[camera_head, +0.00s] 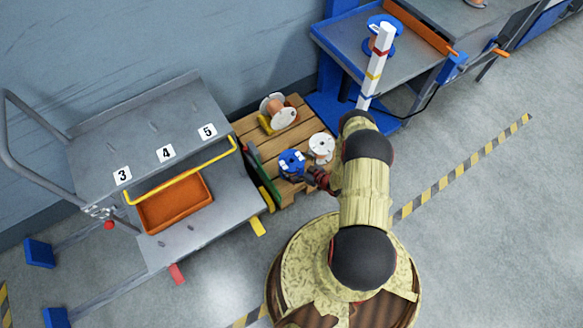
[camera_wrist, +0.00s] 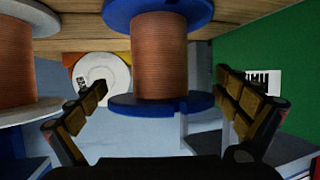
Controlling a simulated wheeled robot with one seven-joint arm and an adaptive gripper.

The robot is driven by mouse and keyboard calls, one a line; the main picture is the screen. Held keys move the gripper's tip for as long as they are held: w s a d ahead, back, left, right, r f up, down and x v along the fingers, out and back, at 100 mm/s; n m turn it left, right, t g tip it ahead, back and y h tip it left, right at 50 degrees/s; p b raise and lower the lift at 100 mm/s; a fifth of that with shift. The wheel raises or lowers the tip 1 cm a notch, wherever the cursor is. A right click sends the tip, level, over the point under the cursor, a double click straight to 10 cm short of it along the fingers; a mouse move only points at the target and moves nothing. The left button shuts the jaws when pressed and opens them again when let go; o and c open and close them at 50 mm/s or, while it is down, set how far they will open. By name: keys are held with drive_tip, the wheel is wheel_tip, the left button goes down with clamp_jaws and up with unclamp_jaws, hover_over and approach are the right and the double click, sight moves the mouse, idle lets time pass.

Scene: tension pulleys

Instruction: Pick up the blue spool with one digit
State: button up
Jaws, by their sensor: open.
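A blue spool (camera_head: 291,162) stands on the wooden pallet near its front left corner. In the wrist view the blue spool (camera_wrist: 158,55) shows blue flanges and a copper-coloured winding, and any digit on it cannot be made out. My gripper (camera_head: 320,179) is open beside the blue spool, at its right. In the wrist view my gripper (camera_wrist: 162,86) has one finger on each side of the spool, with visible gaps to both. Another blue-flanged spool (camera_head: 374,37) is on the blue-edged bench at upper right, partly hidden by a striped post.
A white spool (camera_head: 321,147) stands close right of the blue one. Another white-flanged spool (camera_head: 283,113) lies farther back on the pallet (camera_head: 248,128). A green panel (camera_wrist: 262,58) is close by the right finger. A grey cart (camera_head: 120,150) numbered 3, 4, 5 stands left.

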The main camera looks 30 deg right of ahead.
drive_tip(key=shift+w+a+f, duration=0.15)
drive_tip(key=shift+w+f, duration=0.05)
drive_tip(key=shift+w, duration=0.25)
drive_tip(key=shift+c, duration=0.4)
drive_tip(key=c, duration=1.3)
